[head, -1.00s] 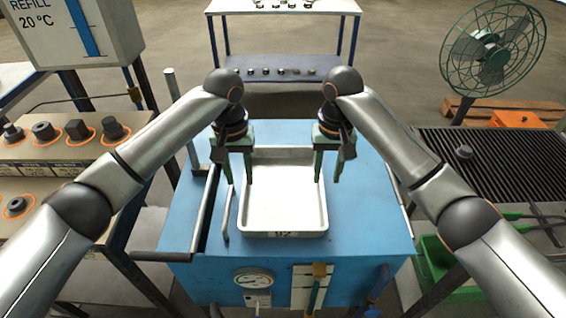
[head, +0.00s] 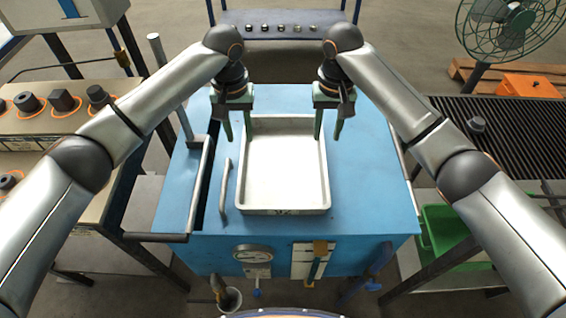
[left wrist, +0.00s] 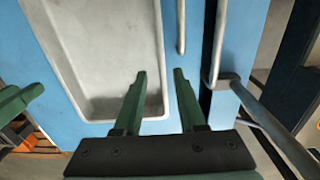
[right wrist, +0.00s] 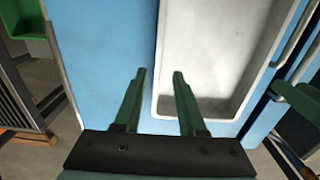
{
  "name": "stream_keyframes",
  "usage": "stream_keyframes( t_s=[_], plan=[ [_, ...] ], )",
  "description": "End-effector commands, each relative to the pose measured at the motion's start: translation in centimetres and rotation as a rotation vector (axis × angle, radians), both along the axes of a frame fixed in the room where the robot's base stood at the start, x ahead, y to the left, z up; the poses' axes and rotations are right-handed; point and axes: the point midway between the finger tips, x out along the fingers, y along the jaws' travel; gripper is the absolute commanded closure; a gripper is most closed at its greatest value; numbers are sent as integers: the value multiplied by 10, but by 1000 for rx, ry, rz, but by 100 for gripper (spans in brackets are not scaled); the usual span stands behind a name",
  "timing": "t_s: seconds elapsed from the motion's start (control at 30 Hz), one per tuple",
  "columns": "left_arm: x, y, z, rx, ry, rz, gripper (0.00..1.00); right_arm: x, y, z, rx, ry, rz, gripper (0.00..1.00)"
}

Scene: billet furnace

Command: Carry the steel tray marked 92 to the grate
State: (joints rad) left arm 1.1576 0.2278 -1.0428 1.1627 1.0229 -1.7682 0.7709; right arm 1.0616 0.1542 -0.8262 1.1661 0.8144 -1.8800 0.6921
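The steel tray (head: 286,211) is a pale, shallow, empty rectangle lying flat on the blue cabinet top. The mark on its front wall is hardly legible now. My left gripper (head: 238,138) is open at the tray's left wall, one finger on the inner side and one outside; the left wrist view shows this gap (left wrist: 159,75). My right gripper (head: 328,132) is open at the right wall in the same way, also in the right wrist view (right wrist: 159,75). I cannot tell whether the fingers touch the walls. The dark slatted grate (head: 510,150) is at the right.
A small dark block (head: 476,125) sits on the grate. A handle bar (head: 225,187) and a longer rail (head: 200,185) stand left of the tray. A gauge (head: 247,253) is on the cabinet front. A green bin (head: 445,228) and a fan (head: 510,20) are at the right.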

Motion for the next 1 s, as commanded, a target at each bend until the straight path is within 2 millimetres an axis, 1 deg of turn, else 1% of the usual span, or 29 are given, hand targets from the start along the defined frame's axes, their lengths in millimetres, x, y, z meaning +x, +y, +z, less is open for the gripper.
stream_keyframes(
  t_s=[0.03,0.3,0.4,0.5,0.7,0.93,0.97,1.0],
  plan=[
    [-1,1,-11,3,4,1,60,-1,-1,-12,-2,5,-1,60],
    [0,0,-62,2,2,0,60,-1,0,-63,-2,4,-1,60],
    [-1,0,-77,1,2,0,60,-1,0,-77,-1,3,-1,60],
    [0,0,-87,1,1,0,60,0,0,-87,-1,2,0,60],
    [0,0,-95,0,0,-1,60,0,0,-95,0,1,1,60],
    [0,0,-95,0,0,-1,60,0,0,-95,0,0,1,60],
    [0,0,-95,0,0,-1,61,0,0,-95,0,0,1,61],
    [0,0,-95,0,0,-1,66,0,0,-95,0,0,1,66]
  ],
)
